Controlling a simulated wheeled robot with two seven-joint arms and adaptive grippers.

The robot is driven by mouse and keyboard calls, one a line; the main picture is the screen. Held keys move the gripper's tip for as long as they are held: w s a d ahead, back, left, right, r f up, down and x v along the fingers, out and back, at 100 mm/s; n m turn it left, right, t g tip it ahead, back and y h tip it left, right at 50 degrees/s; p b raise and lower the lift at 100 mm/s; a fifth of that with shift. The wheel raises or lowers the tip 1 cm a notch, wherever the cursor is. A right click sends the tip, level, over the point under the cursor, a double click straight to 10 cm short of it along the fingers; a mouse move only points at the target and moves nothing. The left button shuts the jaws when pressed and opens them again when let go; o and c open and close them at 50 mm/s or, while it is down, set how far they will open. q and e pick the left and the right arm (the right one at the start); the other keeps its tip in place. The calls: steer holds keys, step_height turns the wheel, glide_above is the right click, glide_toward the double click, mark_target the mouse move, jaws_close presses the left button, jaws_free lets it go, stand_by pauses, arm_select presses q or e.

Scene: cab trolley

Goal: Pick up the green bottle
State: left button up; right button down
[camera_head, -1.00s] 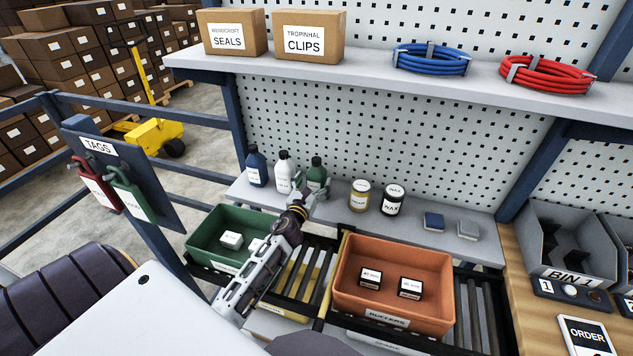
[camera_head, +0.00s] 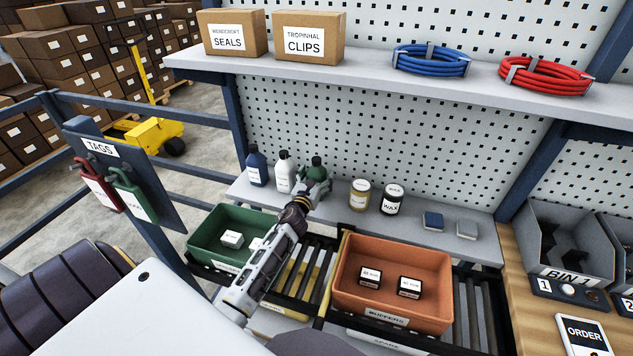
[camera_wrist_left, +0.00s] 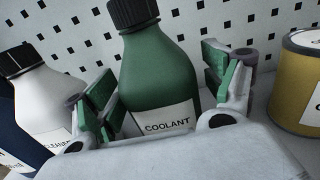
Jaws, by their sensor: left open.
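The green bottle (camera_head: 316,168), with a black cap, stands upright on the lower grey shelf, partly hidden by my gripper in the head view. In the left wrist view the green bottle (camera_wrist_left: 160,75) carries a white COOLANT label. My left gripper (camera_head: 315,184) is at the bottle. In the left wrist view the open left gripper (camera_wrist_left: 165,88) has one finger on each side of the bottle, with a gap visible at least on the right side. Whether the left finger touches it I cannot tell. My right gripper is not in view.
A white bottle (camera_head: 284,172) stands close left of the green one, with a blue bottle (camera_head: 257,166) beyond it. A yellow tin (camera_head: 360,195) and a wax tin (camera_head: 392,199) stand to the right. A green crate (camera_head: 205,236) and an orange crate (camera_head: 440,285) sit below, in front.

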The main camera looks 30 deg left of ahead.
mark_target(316, 158)
arm_select(q)
steer(key=c, duration=1.5)
steer(key=shift+r, duration=0.3)
steer(key=shift+c, duration=0.2)
steer(key=shift+r, duration=0.15)
steer(key=shift+r+p, duration=0.4)
steer(key=shift+r, duration=0.4)
step_height(316, 158, up, 5)
steer(key=shift+f+p, duration=0.1)
steer(key=shift+p, duration=0.5)
steer(key=shift+r, duration=1.4)
